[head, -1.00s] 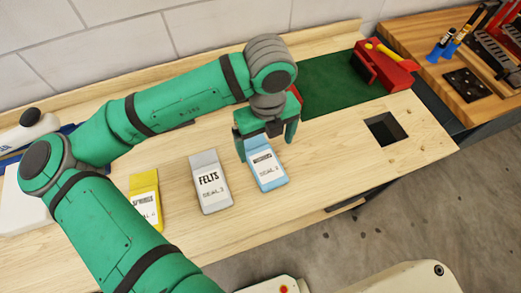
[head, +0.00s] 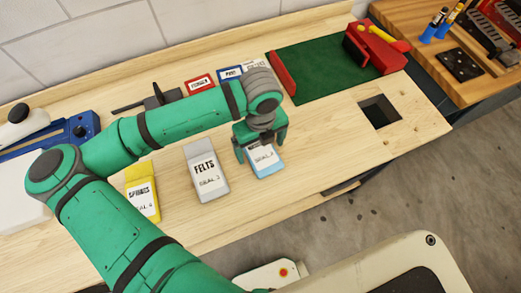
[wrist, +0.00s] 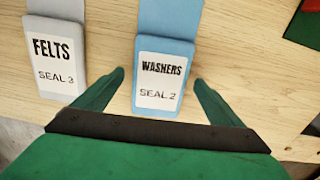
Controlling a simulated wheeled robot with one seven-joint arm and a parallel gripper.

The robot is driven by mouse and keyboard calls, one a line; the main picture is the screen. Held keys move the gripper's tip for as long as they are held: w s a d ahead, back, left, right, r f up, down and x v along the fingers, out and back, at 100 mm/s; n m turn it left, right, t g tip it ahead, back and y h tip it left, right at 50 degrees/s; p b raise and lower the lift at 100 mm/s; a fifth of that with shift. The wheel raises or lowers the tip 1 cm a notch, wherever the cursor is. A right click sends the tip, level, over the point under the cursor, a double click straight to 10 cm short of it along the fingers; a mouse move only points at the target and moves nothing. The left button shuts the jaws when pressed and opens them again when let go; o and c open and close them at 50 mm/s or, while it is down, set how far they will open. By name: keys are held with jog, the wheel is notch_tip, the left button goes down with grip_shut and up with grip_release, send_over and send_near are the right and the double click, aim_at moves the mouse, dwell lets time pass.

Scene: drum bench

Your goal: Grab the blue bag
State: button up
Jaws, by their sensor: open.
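The blue bag (head: 265,160) lies on the wooden bench, right of the grey bag. In the wrist view the blue bag (wrist: 163,75) carries a white label reading WASHERS, SEAL 2. My gripper (head: 261,157) is open above the blue bag and hides part of it in the head view. In the wrist view my gripper's fingers (wrist: 160,82) stand on either side of the bag's lower end, with bare wood showing beside it. I cannot tell how high the fingertips are above the bench.
A grey FELTS bag (head: 206,172) lies close on the left, and a yellow bag (head: 142,191) farther left. A square hole (head: 380,111) is in the bench at right. A green mat (head: 325,67) and a red tool holder (head: 377,48) are behind. Bare wood lies between the bag and the hole.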

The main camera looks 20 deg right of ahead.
jog(key=c, duration=1.2)
jog(key=shift+o, duration=0.2)
